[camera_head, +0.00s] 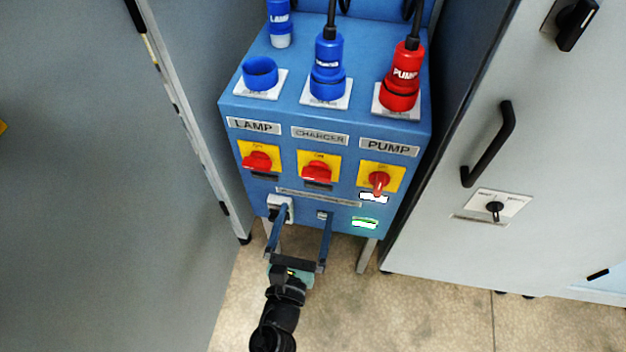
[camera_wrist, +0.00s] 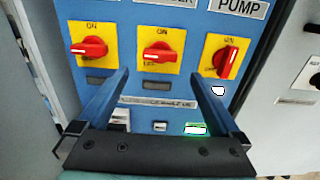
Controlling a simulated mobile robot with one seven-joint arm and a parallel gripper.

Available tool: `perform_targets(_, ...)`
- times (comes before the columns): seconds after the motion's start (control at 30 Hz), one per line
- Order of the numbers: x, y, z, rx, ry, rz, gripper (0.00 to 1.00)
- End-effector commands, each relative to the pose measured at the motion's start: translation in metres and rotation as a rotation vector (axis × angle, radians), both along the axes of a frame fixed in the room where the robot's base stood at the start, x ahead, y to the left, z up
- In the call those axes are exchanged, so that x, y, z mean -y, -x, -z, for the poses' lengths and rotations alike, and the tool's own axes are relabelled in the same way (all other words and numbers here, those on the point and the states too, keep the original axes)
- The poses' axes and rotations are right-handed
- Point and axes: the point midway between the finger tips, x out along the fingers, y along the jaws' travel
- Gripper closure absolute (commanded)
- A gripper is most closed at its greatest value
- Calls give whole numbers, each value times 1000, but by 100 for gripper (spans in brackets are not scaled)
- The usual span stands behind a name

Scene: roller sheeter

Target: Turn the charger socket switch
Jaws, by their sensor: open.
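The charger switch (camera_head: 317,172) is the middle of three red rotary handles on yellow plates, under the CHARGER label (camera_head: 320,136) on the blue box. In the wrist view its handle (camera_wrist: 166,50) lies roughly horizontal. My gripper (camera_head: 306,213) is open and empty. It is in front of the lower part of the box, below the charger switch. In the wrist view the fingertips (camera_wrist: 160,75) frame the space just below the charger switch, apart from its handle. No contact with the switch shows.
The lamp switch (camera_head: 257,162) is left, handle roughly horizontal; the pump switch (camera_head: 379,183) is right, handle roughly upright. Blue and red plugs stand in the charger (camera_head: 328,69) and pump (camera_head: 401,82) sockets. Grey cabinets (camera_head: 500,215) flank the box closely. Floor (camera_head: 340,315) shows below.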

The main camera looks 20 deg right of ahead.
Motion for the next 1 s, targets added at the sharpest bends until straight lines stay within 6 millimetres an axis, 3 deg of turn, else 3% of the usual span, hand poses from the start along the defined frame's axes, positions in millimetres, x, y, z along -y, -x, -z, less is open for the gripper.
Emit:
perform_targets(0.2,28,-40,0,4,0,4,0)
perform_targets(0.4,43,-63,0,3,-1,3,0)
perform_targets(0.83,49,-71,-1,2,-2,1,0)
perform_targets(0.87,49,-71,-1,2,-2,1,2)
perform_targets(1.0,48,-71,-1,2,-2,1,27)
